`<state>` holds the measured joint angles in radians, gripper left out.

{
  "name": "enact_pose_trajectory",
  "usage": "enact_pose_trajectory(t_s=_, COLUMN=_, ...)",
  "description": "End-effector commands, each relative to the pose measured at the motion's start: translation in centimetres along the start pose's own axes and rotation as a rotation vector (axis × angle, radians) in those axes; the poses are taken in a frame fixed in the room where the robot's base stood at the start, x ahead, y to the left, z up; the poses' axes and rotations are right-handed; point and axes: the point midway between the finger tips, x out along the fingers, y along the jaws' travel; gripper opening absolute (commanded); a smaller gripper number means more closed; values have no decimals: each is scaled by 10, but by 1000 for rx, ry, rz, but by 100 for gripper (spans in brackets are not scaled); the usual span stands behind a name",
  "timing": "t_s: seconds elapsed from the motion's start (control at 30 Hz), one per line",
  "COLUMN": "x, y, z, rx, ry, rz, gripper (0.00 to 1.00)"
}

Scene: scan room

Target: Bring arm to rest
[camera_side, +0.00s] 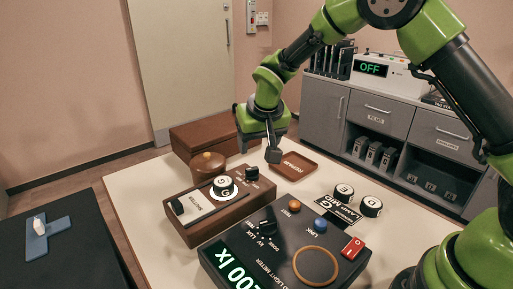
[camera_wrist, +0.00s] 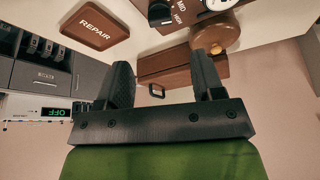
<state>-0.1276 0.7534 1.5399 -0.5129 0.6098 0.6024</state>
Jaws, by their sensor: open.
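My gripper (camera_side: 258,148) is in the air above the far part of the white table (camera_side: 130,190), near the brown wooden box (camera_side: 205,133) and the round wooden knob (camera_side: 208,164). In the wrist view my gripper (camera_wrist: 163,72) shows two dark fingers spread apart with nothing between them. Beyond them are the wooden box (camera_wrist: 180,68) with a small dark handle and the round knob (camera_wrist: 215,38). My arm reaches in from the right, bent at the elbow. The gripper looks clear of the objects, though its exact height is hard to tell.
A REPAIR tray (camera_side: 292,166) lies empty. A wooden switch unit (camera_side: 205,209) and a black light meter (camera_side: 270,257) stand in front. Black round pieces (camera_side: 371,206) lie at right. A dark side table (camera_side: 60,260) is at left, grey cabinets (camera_side: 385,115) behind.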

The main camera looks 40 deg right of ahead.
Motion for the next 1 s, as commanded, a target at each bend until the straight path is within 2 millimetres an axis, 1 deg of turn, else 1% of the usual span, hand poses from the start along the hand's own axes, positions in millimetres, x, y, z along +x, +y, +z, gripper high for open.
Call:
enact_pose_trajectory(t_s=0.27, x=-1, y=0, z=0, rx=0, ry=1, rz=-1, gripper=62)
enact_pose_trajectory(t_s=0.37, x=-14, y=3, z=-1, rx=5, ry=6, rz=-8, gripper=62)
enact_pose_trajectory(t_s=0.47, x=-44, y=11, z=-1, rx=21, ry=17, rz=-27, gripper=62)
enact_pose_trajectory(t_s=0.53, x=-74, y=19, z=3, rx=35, ry=27, rz=-48, gripper=62)
enact_pose_trajectory(t_s=0.57, x=-86, y=23, z=6, rx=40, ry=30, rz=-58, gripper=62)
enact_pose_trajectory(t_s=0.6, x=-104, y=28, z=11, rx=48, ry=35, rz=-73, gripper=62)
enact_pose_trajectory(t_s=0.67, x=-128, y=37, z=21, rx=59, ry=42, rz=-95, gripper=62)
enact_pose_trajectory(t_s=0.7, x=-143, y=42, z=29, rx=64, ry=46, rz=-111, gripper=62)
enact_pose_trajectory(t_s=0.77, x=-164, y=50, z=42, rx=72, ry=55, rz=-136, gripper=62)
enact_pose_trajectory(t_s=0.8, x=-176, y=55, z=52, rx=76, ry=61, rz=-154, gripper=62)
enact_pose_trajectory(t_s=0.87, x=-194, y=63, z=68, rx=81, ry=69, rz=-181, gripper=62)
enact_pose_trajectory(t_s=0.9, x=-204, y=67, z=79, rx=84, ry=78, rz=-201, gripper=62)
enact_pose_trajectory(t_s=1.0, x=-224, y=77, z=109, rx=87, ry=95, rz=-250, gripper=62)
